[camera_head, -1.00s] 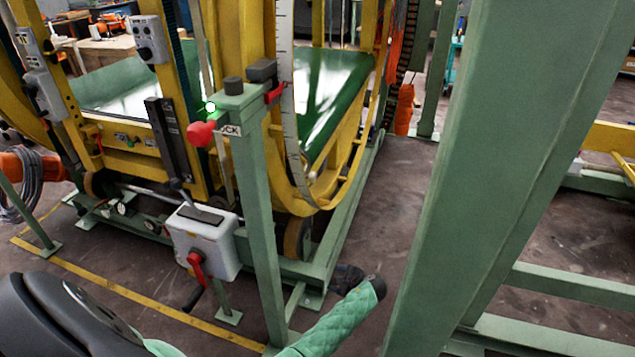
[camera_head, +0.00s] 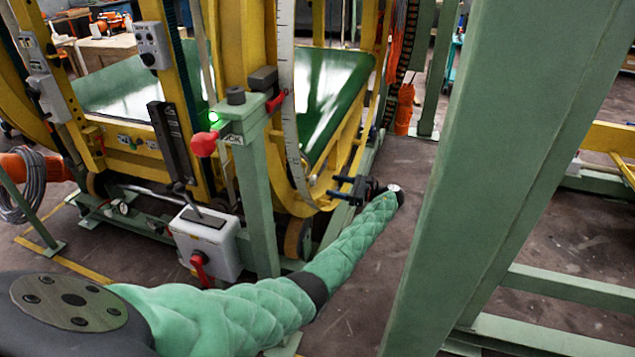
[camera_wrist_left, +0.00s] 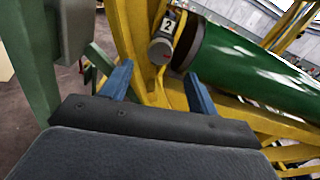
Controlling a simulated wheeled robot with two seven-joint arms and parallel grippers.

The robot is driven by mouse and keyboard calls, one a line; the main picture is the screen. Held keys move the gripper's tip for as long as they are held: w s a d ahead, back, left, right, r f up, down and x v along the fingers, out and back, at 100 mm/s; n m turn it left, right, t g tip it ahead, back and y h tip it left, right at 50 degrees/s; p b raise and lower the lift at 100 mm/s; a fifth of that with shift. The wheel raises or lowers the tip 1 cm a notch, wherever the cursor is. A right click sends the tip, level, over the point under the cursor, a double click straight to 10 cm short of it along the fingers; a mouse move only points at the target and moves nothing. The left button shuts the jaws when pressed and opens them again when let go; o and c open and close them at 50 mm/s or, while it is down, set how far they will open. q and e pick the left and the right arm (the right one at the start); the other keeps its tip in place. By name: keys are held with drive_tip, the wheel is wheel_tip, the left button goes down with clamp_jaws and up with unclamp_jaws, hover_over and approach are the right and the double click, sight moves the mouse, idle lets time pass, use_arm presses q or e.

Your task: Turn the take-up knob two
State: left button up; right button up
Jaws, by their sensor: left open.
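A grey round knob (camera_wrist_left: 160,51) beside a plate marked "2" (camera_wrist_left: 168,25) shows in the left wrist view, on the yellow frame at the end of a green roller or belt (camera_wrist_left: 240,65). I cannot make this knob out in the head view. My left gripper (camera_head: 338,189) is open and empty, at the right side of the yellow ring frame. In the wrist view its two blue fingers (camera_wrist_left: 158,82) stand apart, with the knob beyond and between them, not between the pads. My right gripper is not in view.
A green post (camera_head: 252,190) with a red knob (camera_head: 203,143) and a grey box with a red handle (camera_head: 205,240) stand left of my arm. A thick green column (camera_head: 500,150) rises close on the right. The floor between is clear.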

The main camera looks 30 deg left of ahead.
sight(316, 182)
use_arm(q)
drive_tip(key=p+x, duration=0.1)
drive_tip(key=x, duration=0.6)
drive_tip(key=shift+a, duration=0.15)
drive_tip(key=shift+c, duration=0.9)
drive_tip(key=c, duration=0.8)
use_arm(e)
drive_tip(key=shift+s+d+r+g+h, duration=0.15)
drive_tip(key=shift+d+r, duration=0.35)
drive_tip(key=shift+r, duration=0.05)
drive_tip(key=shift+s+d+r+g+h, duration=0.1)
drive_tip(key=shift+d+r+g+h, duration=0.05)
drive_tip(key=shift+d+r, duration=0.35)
use_arm(q)
drive_tip(key=shift+f, duration=0.1)
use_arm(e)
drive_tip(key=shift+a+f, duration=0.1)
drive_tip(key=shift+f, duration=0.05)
